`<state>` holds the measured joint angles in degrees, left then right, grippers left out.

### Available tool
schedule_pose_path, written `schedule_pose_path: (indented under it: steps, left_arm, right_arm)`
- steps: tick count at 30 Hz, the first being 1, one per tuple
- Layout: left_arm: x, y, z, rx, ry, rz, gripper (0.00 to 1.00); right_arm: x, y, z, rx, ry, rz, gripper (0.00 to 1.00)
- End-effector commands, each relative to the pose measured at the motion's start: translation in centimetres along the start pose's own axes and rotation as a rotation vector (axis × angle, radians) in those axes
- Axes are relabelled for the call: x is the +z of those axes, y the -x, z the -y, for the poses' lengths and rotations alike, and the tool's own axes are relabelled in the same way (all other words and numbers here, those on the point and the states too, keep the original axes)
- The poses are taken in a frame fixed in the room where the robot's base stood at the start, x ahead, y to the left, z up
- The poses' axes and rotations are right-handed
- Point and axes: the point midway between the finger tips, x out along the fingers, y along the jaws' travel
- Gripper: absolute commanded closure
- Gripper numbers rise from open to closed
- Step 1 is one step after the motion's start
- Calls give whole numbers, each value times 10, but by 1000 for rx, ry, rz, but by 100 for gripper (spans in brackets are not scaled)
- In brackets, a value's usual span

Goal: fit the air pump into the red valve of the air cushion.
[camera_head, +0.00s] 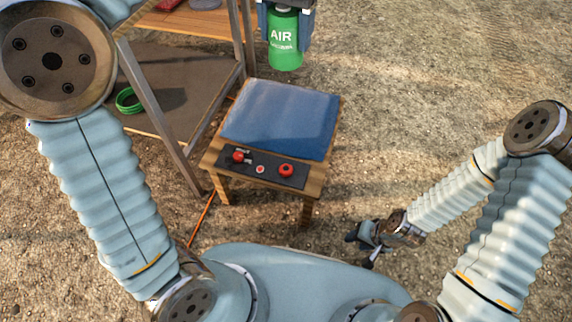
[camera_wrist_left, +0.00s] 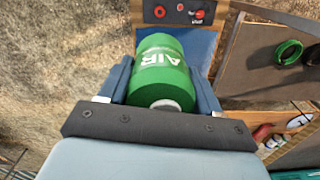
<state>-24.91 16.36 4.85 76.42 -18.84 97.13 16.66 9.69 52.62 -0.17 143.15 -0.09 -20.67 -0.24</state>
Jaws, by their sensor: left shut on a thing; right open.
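The air pump (camera_head: 285,42) is a green cylinder marked AIR, held at the top of the head view by my left gripper (camera_head: 286,22). In the left wrist view the pump (camera_wrist_left: 162,70) sits between the two blue fingers, which are shut on it. The blue air cushion (camera_head: 280,118) lies on a small wooden stool. A black strip (camera_head: 262,167) at its near edge carries a red fitting (camera_head: 238,157) at left, a small red-and-white one in the middle and a round red one (camera_head: 286,171) at right. The pump is apart from them. My right gripper (camera_head: 368,243) is open and empty, low at right.
The wooden stool (camera_head: 312,186) stands on gravelly ground. To its left is a metal-framed shelf (camera_head: 165,75) with a green ring (camera_head: 128,101) on it. An orange cord (camera_head: 203,218) runs down beside the stool. The ground right of the stool is clear.

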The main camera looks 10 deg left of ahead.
Motion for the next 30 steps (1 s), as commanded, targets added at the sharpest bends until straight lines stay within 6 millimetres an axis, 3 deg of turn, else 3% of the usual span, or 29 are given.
schedule_pose_path:
  steps: [30]
  left_arm:
    - [0,-97,0,0,0,-1,79]
  right_arm:
    - [5,-62,-17,-13,3,17,57]
